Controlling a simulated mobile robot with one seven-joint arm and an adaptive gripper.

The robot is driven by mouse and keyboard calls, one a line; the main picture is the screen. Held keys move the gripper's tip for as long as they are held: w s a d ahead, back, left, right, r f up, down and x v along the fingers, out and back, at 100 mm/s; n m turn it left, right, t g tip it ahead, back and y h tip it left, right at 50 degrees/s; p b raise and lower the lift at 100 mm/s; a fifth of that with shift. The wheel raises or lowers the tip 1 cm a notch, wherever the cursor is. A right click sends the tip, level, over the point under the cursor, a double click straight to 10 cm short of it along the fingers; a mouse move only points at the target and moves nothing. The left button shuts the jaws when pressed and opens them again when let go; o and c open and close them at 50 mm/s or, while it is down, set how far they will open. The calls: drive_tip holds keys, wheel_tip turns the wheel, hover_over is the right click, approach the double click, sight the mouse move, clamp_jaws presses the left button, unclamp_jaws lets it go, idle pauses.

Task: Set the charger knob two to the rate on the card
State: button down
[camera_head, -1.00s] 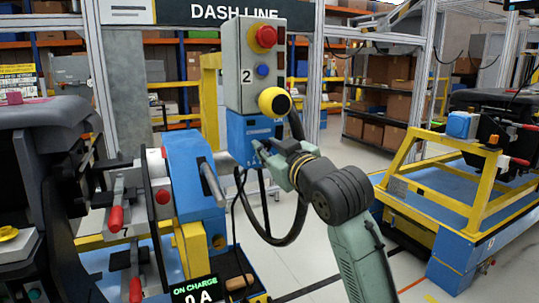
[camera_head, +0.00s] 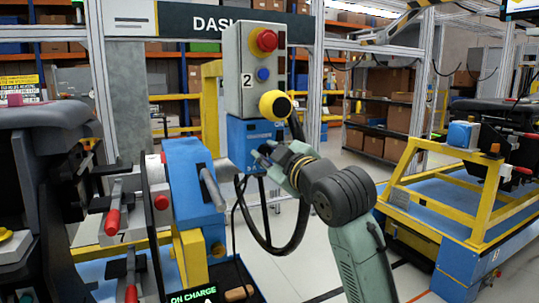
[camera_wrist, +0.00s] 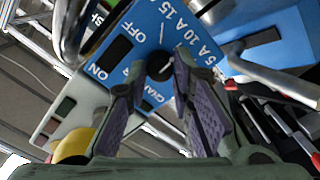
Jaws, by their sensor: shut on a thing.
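The charger box (camera_head: 252,131) is blue and sits under the grey control box marked 2. In the wrist view its blue panel (camera_wrist: 178,18) carries ON and OFF lettering and a row reading 5 A, 10 A, 15. The small dark knob (camera_wrist: 158,66) is at the panel, partly hidden by the fingers. My gripper (camera_wrist: 161,68) has its fingertips on both sides of the knob and is shut on it. In the head view my gripper (camera_head: 262,156) reaches the box's lower front. The knob's pointer setting is not clear. I cannot identify a readable rate card.
The grey control box (camera_head: 246,95) bears a red button, a blue button and a yellow-black knob (camera_head: 274,104). A black cable loops below. A blue fixture (camera_head: 190,185) with a metal bar stands close left. An ON CHARGE display (camera_head: 195,296) is cut off at the bottom.

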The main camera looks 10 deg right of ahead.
drive_tip(key=c, duration=1.4)
unclamp_jaws()
drive_tip(key=v, duration=1.2)
